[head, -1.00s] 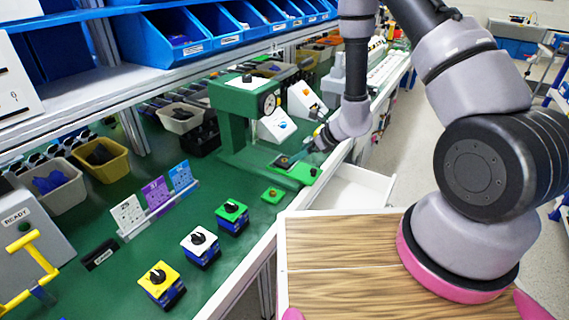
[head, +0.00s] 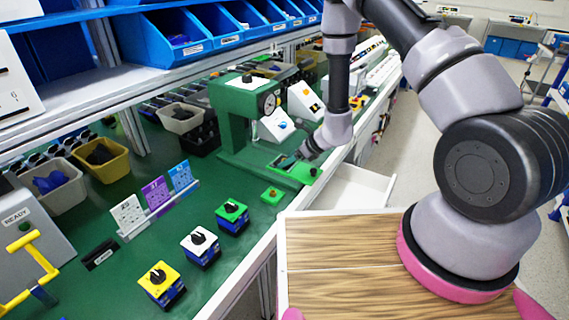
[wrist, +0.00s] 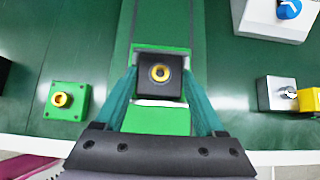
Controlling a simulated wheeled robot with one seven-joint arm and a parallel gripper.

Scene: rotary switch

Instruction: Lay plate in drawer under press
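The green press (head: 236,122) with a round gauge stands on the bench, its low base reaching toward the front edge. My gripper (head: 294,158) points down over the front of that base. A white drawer (head: 362,188) stands pulled out below the bench front. I see nothing in its visible part.
A small green button box (head: 272,195) stands left of the press base. Rotary switches in green (head: 231,217), white (head: 200,245) and yellow (head: 161,283) line the bench front. White control boxes (head: 277,126) stand right of the press. A wooden top (head: 340,265) is nearby.

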